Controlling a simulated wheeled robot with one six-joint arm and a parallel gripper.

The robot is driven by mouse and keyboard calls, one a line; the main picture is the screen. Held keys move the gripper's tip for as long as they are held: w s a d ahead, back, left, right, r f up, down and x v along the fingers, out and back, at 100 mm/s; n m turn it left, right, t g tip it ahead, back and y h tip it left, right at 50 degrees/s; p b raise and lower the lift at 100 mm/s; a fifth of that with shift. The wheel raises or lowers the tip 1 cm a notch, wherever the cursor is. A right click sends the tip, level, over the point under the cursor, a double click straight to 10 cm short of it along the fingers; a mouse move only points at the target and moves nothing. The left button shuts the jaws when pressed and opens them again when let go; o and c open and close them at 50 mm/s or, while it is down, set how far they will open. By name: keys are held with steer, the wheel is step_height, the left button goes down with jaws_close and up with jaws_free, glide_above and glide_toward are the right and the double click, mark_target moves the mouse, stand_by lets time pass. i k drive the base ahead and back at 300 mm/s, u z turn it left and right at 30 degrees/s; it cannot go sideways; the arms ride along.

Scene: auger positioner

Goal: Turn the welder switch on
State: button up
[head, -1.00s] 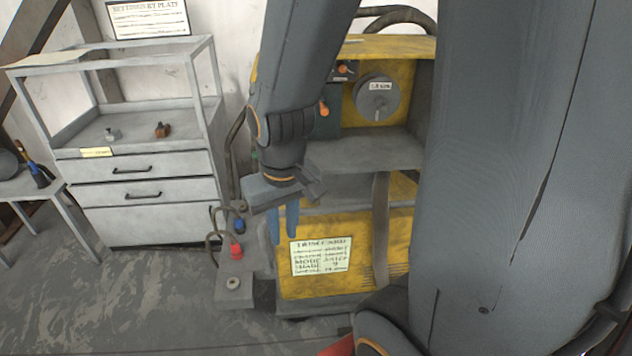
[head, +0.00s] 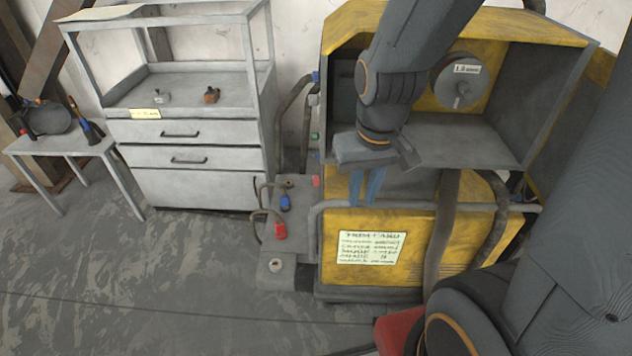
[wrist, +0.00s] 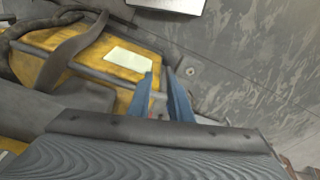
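The yellow welder (head: 420,225) stands right of centre in the head view, with a grey-lined open bay and a white label (head: 370,248) on its front. A spool (head: 459,82) sits in the bay. I cannot make out the welder switch; my arm covers part of the bay's left side. My gripper (head: 364,202) points down in front of the welder, its two blue fingers apart with nothing between them. In the wrist view the fingers (wrist: 160,74) show a narrow gap, near the welder's label (wrist: 128,59).
A grey plinth (head: 285,256) with red and blue connectors and cables stands left of the welder. A grey drawer cabinet (head: 185,185) is further left, beside a small table (head: 62,144). A dark strap (head: 443,230) hangs down the welder's front. The floor at the front left is clear.

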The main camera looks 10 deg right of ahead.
mark_target(316, 178)
steer(key=u, duration=1.85)
steer(key=i, duration=1.7)
steer(key=z, duration=3.5)
